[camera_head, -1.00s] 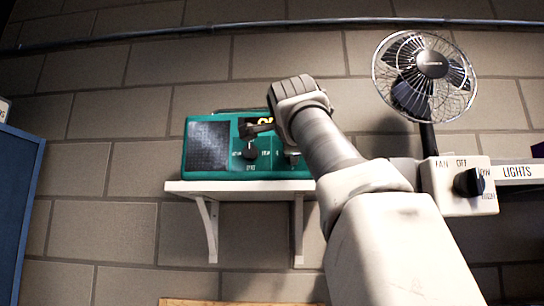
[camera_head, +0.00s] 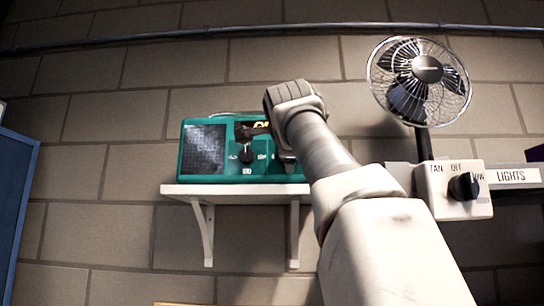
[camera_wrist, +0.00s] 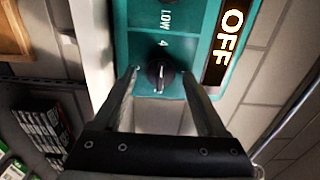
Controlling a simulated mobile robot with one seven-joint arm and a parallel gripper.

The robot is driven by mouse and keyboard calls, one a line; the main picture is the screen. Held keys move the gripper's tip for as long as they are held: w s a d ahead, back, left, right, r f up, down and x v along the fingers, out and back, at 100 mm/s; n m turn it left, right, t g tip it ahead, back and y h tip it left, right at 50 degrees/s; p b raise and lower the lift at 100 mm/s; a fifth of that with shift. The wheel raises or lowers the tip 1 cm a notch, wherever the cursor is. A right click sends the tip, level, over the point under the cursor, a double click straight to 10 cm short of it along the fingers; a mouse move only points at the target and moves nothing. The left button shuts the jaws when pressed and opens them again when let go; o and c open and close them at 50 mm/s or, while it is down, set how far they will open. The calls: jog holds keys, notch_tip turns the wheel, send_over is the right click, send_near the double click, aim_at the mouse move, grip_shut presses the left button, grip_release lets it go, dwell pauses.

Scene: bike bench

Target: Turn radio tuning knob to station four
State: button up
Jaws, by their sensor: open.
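The teal radio (camera_head: 205,150) stands on a white wall shelf, with a dark speaker grille at its left. Its lit display (camera_wrist: 230,38) reads OFF in the wrist view. A black knob (camera_head: 246,155) shows on its front in the head view; the area to its right is partly hidden by my arm. In the wrist view, my gripper (camera_wrist: 160,75) is open, with one finger on either side of a black knob (camera_wrist: 161,73) marked "4" beside it. I cannot tell whether the fingers touch it. "LOW" is printed farther off. The knob's exact pointer setting is unclear.
The white shelf (camera_head: 235,190) runs under the radio. At the right, a wire-caged fan (camera_head: 428,68) stands above a white switch box (camera_head: 435,205) with a black knob, beside a LIGHTS label. A blue panel (camera_head: 15,210) is at the left edge.

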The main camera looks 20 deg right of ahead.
jog(key=b+v, duration=0.4)
jog(key=v, duration=1.3)
jog(key=shift+s, duration=0.2)
notch_tip(320, 180, down, 23)
jog(key=w+a+n+g+y+p, duration=0.25)
jog(key=n+g+y+p, duration=0.2)
jog(key=n, duration=0.85)
jog(key=s+f+n+g+y+p, duration=0.1)
jog(key=s+f, duration=0.5)
jog(key=f, duration=0.8)
jog(key=s+a+f+n+g+y+p, duration=0.1)
jog(key=s+f+n+g, duration=0.4)
jog(key=f, duration=1)
jog(key=s+n+p, duration=0.1)
jog(key=n, duration=0.2)
jog(key=shift+s+a+n+p, duration=0.3)
jog(key=shift+s+a+p, duration=0.05)
jog(key=shift+s, duration=0.05)
jog(key=shift+f+g+y, duration=0.1)
jog(key=shift+g+y, duration=0.15)
